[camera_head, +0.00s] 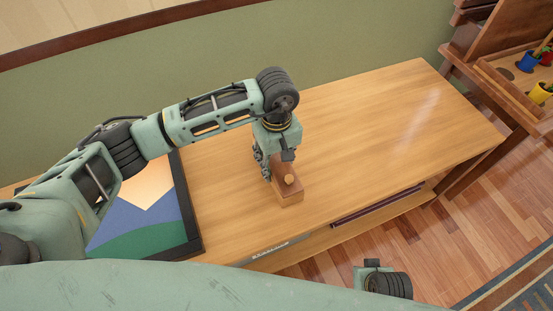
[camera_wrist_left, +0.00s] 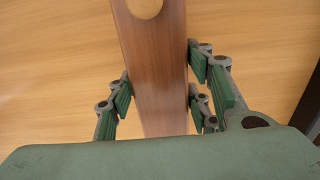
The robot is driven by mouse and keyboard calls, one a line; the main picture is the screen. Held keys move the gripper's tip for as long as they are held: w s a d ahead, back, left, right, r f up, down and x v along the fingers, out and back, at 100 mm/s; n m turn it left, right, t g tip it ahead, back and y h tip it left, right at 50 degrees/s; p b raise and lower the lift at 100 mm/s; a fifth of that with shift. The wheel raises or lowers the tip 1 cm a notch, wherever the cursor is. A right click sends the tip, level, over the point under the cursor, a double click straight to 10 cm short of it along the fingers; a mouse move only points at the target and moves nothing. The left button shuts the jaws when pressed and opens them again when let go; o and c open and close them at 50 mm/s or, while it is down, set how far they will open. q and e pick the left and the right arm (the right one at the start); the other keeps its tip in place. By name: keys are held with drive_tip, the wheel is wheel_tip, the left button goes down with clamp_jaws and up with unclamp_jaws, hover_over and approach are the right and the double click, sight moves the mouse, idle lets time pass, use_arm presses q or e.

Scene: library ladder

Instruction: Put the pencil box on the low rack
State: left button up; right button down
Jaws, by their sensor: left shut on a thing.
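The pencil box (camera_head: 288,189) is a small brown wooden box with a round light knob on top. It rests on or just over the wooden table top near the front edge; I cannot tell which. My left gripper (camera_head: 268,166) reaches down onto its far part. In the left wrist view the box (camera_wrist_left: 155,75) runs between the green finger pads of my left gripper (camera_wrist_left: 160,95), which is shut on its sides. The low rack (camera_head: 385,208) shows as a shelf under the table's front edge. My right gripper is not in view; only part of my right arm shows at the bottom.
A dark-framed picture (camera_head: 140,215) in blue, green and cream lies on the table's left part. The table top (camera_head: 385,120) is clear on the right. A dark flat thing (camera_head: 375,205) lies on the shelf. A wooden stand with small colored pots (camera_head: 528,62) is at the right.

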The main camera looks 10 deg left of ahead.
use_arm(q)
drive_tip(key=o, duration=1.3)
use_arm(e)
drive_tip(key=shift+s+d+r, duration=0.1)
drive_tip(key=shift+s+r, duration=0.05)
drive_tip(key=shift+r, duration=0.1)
use_arm(q)
drive_tip(key=shift+r, duration=0.15)
wheel_tip(320, 180, up, 12)
drive_tip(key=shift+p, duration=0.45)
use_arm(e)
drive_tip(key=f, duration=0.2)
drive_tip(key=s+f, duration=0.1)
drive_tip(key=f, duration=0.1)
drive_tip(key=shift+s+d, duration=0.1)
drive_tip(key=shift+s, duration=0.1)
